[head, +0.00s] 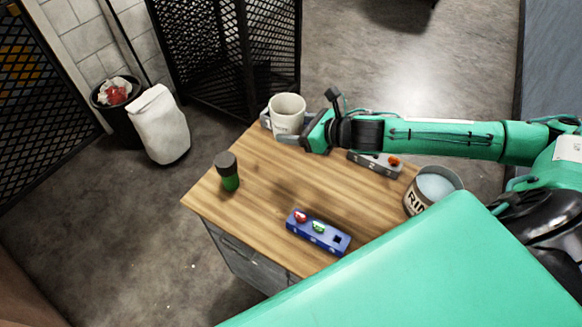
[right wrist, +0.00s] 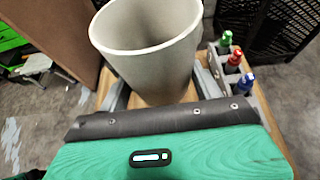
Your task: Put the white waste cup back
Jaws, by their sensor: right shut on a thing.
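The white waste cup (head: 287,107) is upright at the far left corner of the wooden table (head: 262,185). My right gripper (head: 290,136) is shut on its lower part, with a finger on each side. In the right wrist view the cup (right wrist: 148,45) fills the upper middle, its rim tilted in the picture and its base hidden behind the gripper. I cannot tell whether the cup touches the table top. The part of the cup's inside that shows looks empty. My left gripper is not in view.
A dark-capped green bottle (head: 228,172), a blue rack (head: 318,235), a grey rack (head: 372,162) and a rinse tub (head: 432,190) stand on the table. The wrist view shows a grey rack with green, red and blue bottles (right wrist: 235,62). A black bin (head: 117,108) and white sack (head: 160,125) stand on the floor.

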